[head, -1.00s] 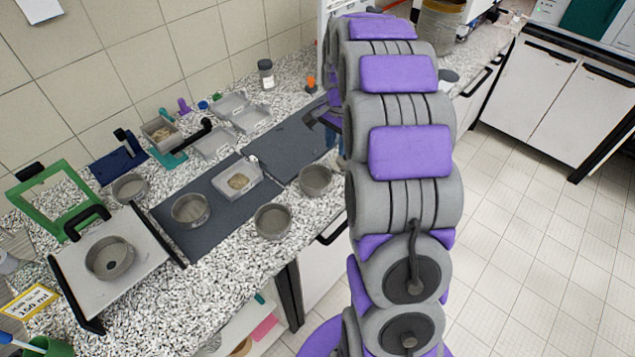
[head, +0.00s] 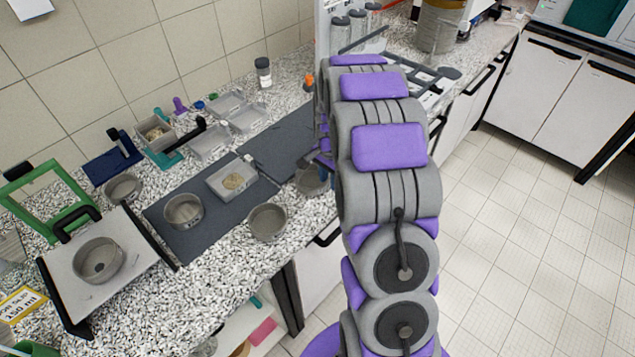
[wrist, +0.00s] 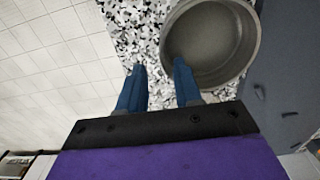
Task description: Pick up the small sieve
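Several round grey metal sieves stand about the counter. One sieve (head: 312,182), partly hidden by my arm, is beside the dark mat near the front edge; it also shows at the top right of the wrist view (wrist: 210,45), empty. Others are a front sieve (head: 268,222), one on the mat (head: 183,212), one at the back left (head: 123,188) and one on the shaker plate (head: 98,260). Which is the small one is unclear. My gripper (wrist: 159,66) is open and empty, its blue fingers on either side of the near sieve's rim in the picture. Contact cannot be judged.
A green frame (head: 75,180) and the shaker plate (head: 130,240) stand at left. Clear trays and a lidded jar (head: 263,72) are behind. The counter's front edge is close to the near sieve.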

